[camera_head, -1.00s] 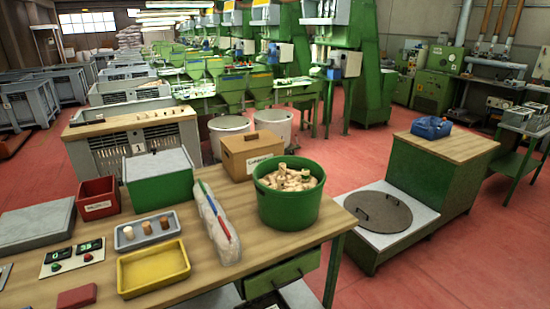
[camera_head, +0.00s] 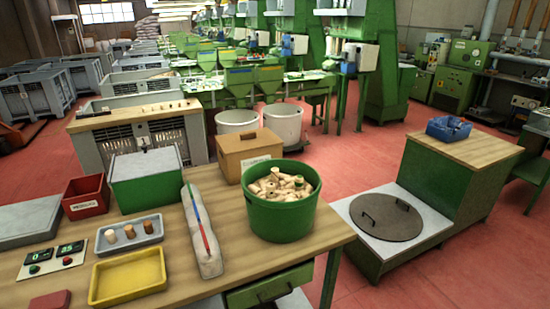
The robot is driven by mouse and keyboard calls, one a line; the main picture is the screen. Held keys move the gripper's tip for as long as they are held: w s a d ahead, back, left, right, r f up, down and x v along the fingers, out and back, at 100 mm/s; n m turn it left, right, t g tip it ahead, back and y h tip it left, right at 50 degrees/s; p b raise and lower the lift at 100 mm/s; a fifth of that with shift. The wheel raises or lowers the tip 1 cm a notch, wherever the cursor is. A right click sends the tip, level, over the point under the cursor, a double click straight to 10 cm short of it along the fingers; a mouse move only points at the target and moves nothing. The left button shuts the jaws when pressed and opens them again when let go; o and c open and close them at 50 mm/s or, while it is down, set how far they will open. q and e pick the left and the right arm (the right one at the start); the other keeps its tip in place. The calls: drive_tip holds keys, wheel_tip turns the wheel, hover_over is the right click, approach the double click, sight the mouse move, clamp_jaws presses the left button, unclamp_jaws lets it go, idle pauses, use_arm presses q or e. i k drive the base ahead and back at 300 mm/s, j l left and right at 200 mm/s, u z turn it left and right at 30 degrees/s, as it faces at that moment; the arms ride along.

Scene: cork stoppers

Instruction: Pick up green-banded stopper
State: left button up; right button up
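A green bucket (camera_head: 282,220) further right on the table is heaped with many pale cork stoppers (camera_head: 280,185). No green-banded one can be told apart there. Neither of my grippers is in view.
A yellow tray (camera_head: 127,292), a long clear bag (camera_head: 202,235), a red bin (camera_head: 86,208), a green box with a grey lid (camera_head: 146,190) and a cardboard box (camera_head: 250,150) crowd the table (camera_head: 240,262). Red floor (camera_head: 455,250) is open at the right.

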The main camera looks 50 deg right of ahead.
sight(298, 180)
drive_tip(key=l+u, duration=0.35)
drive_tip(key=l, duration=0.15)
drive_tip(key=k+l+u, duration=0.15)
drive_tip(key=l+u, duration=0.25)
drive_tip(key=k+l+u, duration=0.15)
drive_tip(key=l, duration=0.2)
drive_tip(key=k+l+u, duration=0.15)
drive_tip(key=l, duration=0.2)
drive_tip(key=l+u, duration=0.15)
drive_tip(key=l, duration=0.2)
drive_tip(key=k+l, duration=0.25)
drive_tip(key=l, duration=0.2)
drive_tip(key=k+l+u, duration=0.15)
drive_tip(key=l, duration=0.3)
drive_tip(key=k+l, duration=0.4)
drive_tip(key=k+l+u, duration=0.1)
drive_tip(key=k+l, duration=0.15)
drive_tip(key=l, duration=0.25)
